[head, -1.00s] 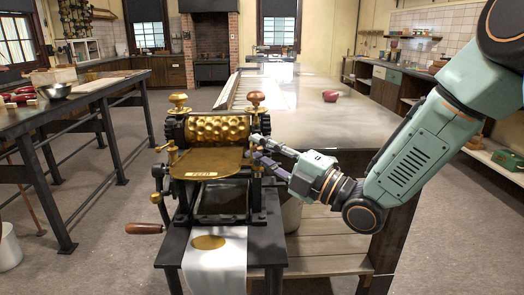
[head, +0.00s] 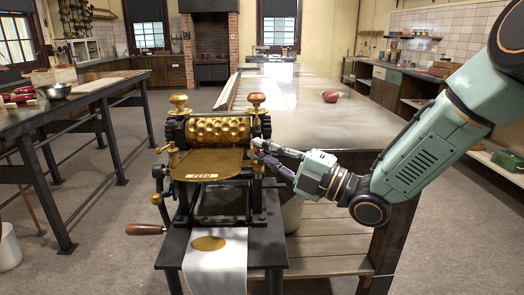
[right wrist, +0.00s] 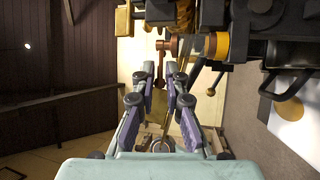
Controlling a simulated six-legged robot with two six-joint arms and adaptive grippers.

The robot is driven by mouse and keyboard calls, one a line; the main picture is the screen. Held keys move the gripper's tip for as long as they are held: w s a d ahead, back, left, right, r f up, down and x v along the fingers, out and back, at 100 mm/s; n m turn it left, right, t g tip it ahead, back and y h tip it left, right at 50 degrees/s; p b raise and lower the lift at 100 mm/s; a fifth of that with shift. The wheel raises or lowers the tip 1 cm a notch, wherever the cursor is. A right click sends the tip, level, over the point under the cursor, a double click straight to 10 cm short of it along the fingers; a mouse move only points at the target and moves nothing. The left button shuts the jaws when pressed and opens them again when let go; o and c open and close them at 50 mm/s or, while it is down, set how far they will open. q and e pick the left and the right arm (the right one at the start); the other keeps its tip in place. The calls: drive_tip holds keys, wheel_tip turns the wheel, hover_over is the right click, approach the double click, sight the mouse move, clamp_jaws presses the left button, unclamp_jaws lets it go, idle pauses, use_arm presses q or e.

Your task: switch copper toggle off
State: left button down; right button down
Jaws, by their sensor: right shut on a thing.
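The roller machine has a dimpled brass roller (head: 218,130) and a brass feed plate (head: 208,165) marked FEED. My right gripper (head: 262,151) reaches in from the right to the machine's right side, just beside the feed plate. In the right wrist view, the copper toggle (right wrist: 167,45) sticks out from the machine's side, just beyond the fingertips. Its thin lever with a rounded end (right wrist: 160,78) lies between the fingers of the right gripper (right wrist: 162,80), which is shut on it. In the head view the fingers hide the toggle. My left gripper is out of view.
A crank with a wooden handle (head: 145,229) hangs at the machine's left. A white sheet with a gold oval (head: 208,243) hangs in front. A long worktable (head: 300,115) with a red object (head: 330,96) stands behind. A dark bench (head: 95,100) stands left, with free floor between.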

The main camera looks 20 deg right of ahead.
drive_tip(key=shift+w+d+f+n+g+y+b, duration=0.1)
drive_tip(key=shift+d+n+g+y+b, duration=0.3)
drive_tip(key=shift+n+g+y, duration=0.85)
drive_tip(key=shift+w+d+r+n+g+y+b, duration=0.1)
drive_tip(key=shift+d+n+g+y+b, duration=0.35)
drive_tip(key=shift+g, duration=1.35)
drive_tip(key=shift+w+d+f+n+g+y+b, duration=0.15)
drive_tip(key=shift+n+g+y+b, duration=0.15)
drive_tip(key=shift+n+g+y, duration=0.85)
drive_tip(key=shift+s+g, duration=0.1)
drive_tip(key=shift+g, duration=0.5)
drive_tip(key=c, duration=1.7)
unclamp_jaws()
drive_tip(key=shift+o, duration=0.2)
drive_tip(key=shift+d, duration=0.1)
drive_tip(key=v, duration=1.2)
